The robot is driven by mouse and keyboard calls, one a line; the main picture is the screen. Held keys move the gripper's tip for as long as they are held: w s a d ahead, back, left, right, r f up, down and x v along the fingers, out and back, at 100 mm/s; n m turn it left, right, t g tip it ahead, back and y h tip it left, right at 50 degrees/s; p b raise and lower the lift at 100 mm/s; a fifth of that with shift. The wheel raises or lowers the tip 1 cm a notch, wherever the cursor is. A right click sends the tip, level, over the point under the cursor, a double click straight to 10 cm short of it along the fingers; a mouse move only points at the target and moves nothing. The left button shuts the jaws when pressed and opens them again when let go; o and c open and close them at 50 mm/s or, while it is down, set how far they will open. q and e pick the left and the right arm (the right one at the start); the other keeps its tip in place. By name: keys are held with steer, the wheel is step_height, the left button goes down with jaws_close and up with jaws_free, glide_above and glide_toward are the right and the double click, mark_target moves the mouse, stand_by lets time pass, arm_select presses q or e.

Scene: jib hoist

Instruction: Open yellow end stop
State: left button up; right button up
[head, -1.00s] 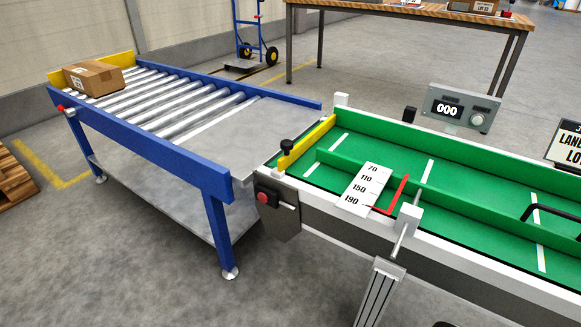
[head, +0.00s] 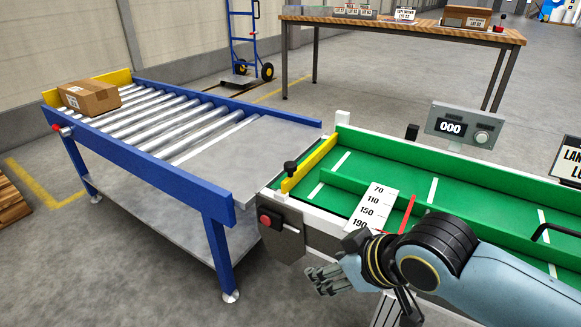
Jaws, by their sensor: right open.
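A yellow end stop (head: 310,163) stands across the left end of the green conveyor (head: 340,198), facing the roller table. Another yellow bar (head: 118,78) closes the far left end of the roller table, behind a cardboard box. My right gripper (head: 318,281) is open and empty, in front of the conveyor's near side, with its fingers toward the left. It is apart from the yellow end stop, nearer and lower in the picture. My left gripper is out of view.
The blue roller table (head: 160,156) carries a cardboard box (head: 89,97). A control box with a red button (head: 266,220) hangs below the conveyor's left end. A scale plate (head: 374,211) and red pointer (head: 407,214) lie beside my right arm. A display (head: 452,128) reads 000.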

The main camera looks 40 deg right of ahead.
steer(key=w+d+t, duration=0.3)
steer(key=w+t, duration=0.3)
steer(key=w, duration=0.4)
steer(key=m+t, duration=0.1)
steer(key=t, duration=0.3)
glide_toward(294, 169)
steer(key=w, duration=0.2)
steer(key=w+b, duration=0.1)
steer(key=w, duration=0.1)
steer(key=w+b, duration=0.1)
steer(key=w, duration=0.1)
steer(key=shift+f, duration=0.2)
steer(key=w+b, duration=0.2)
steer(key=w, duration=0.3)
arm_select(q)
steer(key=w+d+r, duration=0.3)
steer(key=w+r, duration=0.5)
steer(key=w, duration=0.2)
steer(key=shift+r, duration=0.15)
arm_select(e)
steer(key=shift+w+r, duration=0.15)
steer(key=shift+w, duration=0.1)
jaws_close()
